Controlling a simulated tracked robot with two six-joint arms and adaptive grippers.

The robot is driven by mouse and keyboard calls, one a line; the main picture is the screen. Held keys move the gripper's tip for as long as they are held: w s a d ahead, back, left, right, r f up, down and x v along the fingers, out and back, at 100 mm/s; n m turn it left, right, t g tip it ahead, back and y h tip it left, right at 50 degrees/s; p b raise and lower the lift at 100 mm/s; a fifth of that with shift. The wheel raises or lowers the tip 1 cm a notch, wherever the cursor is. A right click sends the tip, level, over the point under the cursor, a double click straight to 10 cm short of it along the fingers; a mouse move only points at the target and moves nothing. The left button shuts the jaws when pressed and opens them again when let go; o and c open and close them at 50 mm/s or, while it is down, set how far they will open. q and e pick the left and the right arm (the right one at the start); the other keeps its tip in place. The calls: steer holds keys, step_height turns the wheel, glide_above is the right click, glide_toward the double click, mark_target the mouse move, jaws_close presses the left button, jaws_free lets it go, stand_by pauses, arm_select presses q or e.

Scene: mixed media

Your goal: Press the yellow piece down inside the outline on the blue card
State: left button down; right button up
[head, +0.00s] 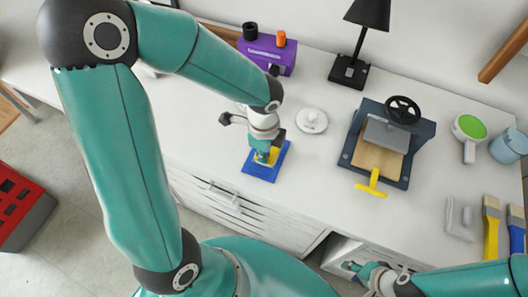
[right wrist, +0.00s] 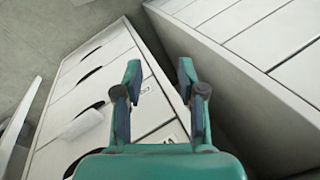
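The blue card (head: 264,176) lies flat on the white worktop, left of the middle in the head view. Yellow (head: 276,155) shows on the card beside my left fingertips; I take it to be the yellow piece. The outline is hidden under the hand. My left gripper (head: 262,158) points down over the card, at or just above the yellow; contact cannot be told. Its fingers are too small and covered to tell open from shut. My right gripper (head: 351,266) is low by the worktop's front; in the right wrist view (right wrist: 160,75) its fingers are apart and empty.
A white round knobbed item (head: 311,121) stands right of the card. A dark press (head: 354,148) with a wheel and yellow handle (head: 372,184) stands further right. A purple holder (head: 266,55) and black lamp (head: 349,72) stand behind. White drawers (right wrist: 68,90) face my right gripper.

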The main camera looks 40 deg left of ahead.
arm_select(q)
steer(key=shift+f+b, duration=0.35)
steer(key=shift+f, duration=0.05)
stand_by(1.0)
steer(key=c, duration=1.2)
jaws_free()
steer(key=shift+c, duration=0.2)
steer(key=shift+r, duration=0.15)
step_height(320, 180, up, 12)
steer(key=shift+f, duration=0.2)
